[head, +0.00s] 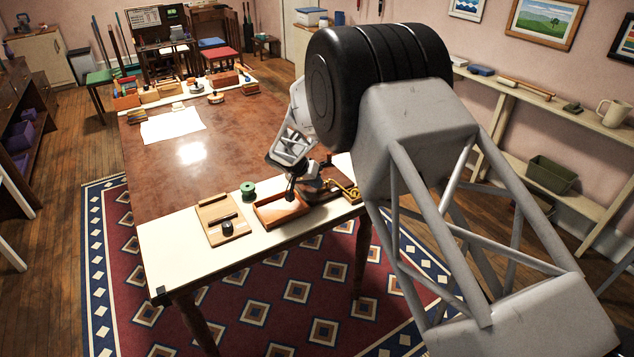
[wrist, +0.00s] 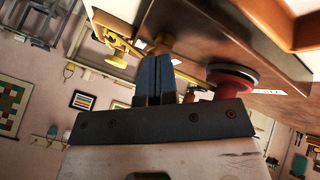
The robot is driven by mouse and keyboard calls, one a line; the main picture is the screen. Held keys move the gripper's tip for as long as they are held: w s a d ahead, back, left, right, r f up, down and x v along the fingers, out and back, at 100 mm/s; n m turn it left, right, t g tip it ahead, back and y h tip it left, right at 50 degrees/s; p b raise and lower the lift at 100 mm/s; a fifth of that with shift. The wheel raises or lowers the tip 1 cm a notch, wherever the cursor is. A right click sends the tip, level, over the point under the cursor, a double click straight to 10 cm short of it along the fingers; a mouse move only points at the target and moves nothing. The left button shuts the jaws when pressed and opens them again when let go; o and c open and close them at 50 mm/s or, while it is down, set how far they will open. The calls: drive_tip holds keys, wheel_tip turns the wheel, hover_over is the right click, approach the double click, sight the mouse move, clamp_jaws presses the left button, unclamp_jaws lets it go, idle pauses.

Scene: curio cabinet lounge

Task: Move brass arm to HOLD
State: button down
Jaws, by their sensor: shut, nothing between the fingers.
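The brass arm (wrist: 122,46) shows in the wrist view as a yellow bar on a wooden base, left of my fingertips. Brass parts (head: 351,193) also show at the right end of the pale strip in the head view. My gripper (wrist: 153,62) is shut and empty, its dark blue fingers pointing at the base. The brass arm looks close to the fingertips; I cannot tell whether they touch. In the head view my gripper (head: 291,194) is low over the table, left of the brass parts. No HOLD marking can be read.
A red round knob (wrist: 232,78) stands right of my fingers in the wrist view. In the head view, an open wooden tray (head: 262,220), a green spool (head: 248,190) and a wooden board (head: 214,213) lie left of my gripper. The middle tabletop (head: 225,165) is clear.

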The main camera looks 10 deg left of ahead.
sight(305, 190)
drive_tip(key=shift+a, duration=0.1)
drive_tip(key=shift+a, duration=1.95)
drive_tip(key=v, duration=1)
drive_tip(key=shift+s+d, duration=0.25)
